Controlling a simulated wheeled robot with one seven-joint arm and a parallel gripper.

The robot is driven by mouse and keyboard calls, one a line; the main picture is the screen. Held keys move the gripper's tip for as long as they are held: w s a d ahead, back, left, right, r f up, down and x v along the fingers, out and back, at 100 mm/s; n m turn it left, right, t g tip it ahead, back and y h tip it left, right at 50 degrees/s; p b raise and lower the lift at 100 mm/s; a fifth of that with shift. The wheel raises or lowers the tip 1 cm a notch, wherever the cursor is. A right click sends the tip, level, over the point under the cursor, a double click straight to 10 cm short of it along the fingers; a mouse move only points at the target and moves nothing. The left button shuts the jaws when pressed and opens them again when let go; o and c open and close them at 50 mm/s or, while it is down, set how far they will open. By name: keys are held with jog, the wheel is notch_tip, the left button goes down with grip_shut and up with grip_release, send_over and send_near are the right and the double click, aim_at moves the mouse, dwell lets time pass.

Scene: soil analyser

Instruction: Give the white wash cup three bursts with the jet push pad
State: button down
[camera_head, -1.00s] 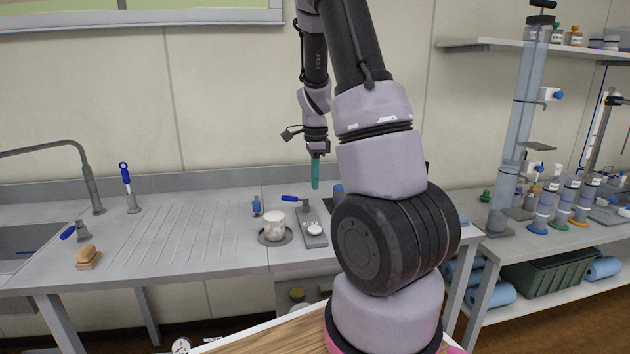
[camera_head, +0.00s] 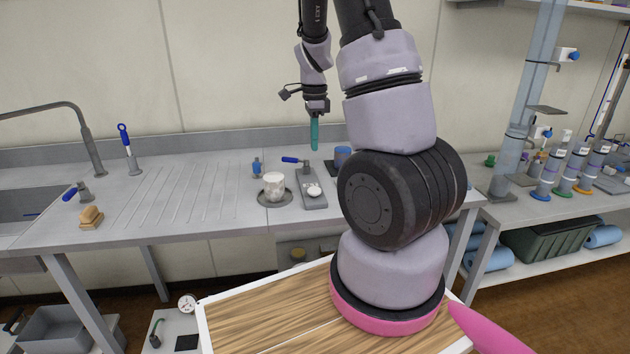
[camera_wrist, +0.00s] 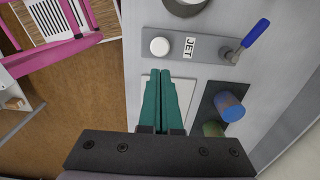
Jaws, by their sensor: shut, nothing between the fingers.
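The white wash cup (camera_head: 274,183) stands upright on a round grey dish (camera_head: 272,199) on the bench. To its right is a grey plate (camera_head: 313,200) with the round white jet push pad (camera_head: 314,191) at its near end. In the wrist view the white pad (camera_wrist: 159,46) sits beside a JET label (camera_wrist: 190,47) and a blue-handled lever (camera_wrist: 250,40). My gripper (camera_head: 314,148) points down above the bench with its teal fingers together and empty, apart from the pad. The fingers also show in the wrist view (camera_wrist: 165,84). The cup's white body is out of the wrist view.
A blue cup-like object (camera_head: 343,153) stands behind the plate, partly hidden by my arm. A small blue bottle (camera_head: 257,168) stands behind the wash cup. A tap (camera_head: 90,140) and sponge (camera_head: 91,215) are at left. The ribbed drainboard (camera_head: 180,190) is clear.

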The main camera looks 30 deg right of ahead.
aim_at(315, 189)
notch_tip(315, 189, down, 13)
jog(key=shift+r, duration=0.1)
dwell(0.5)
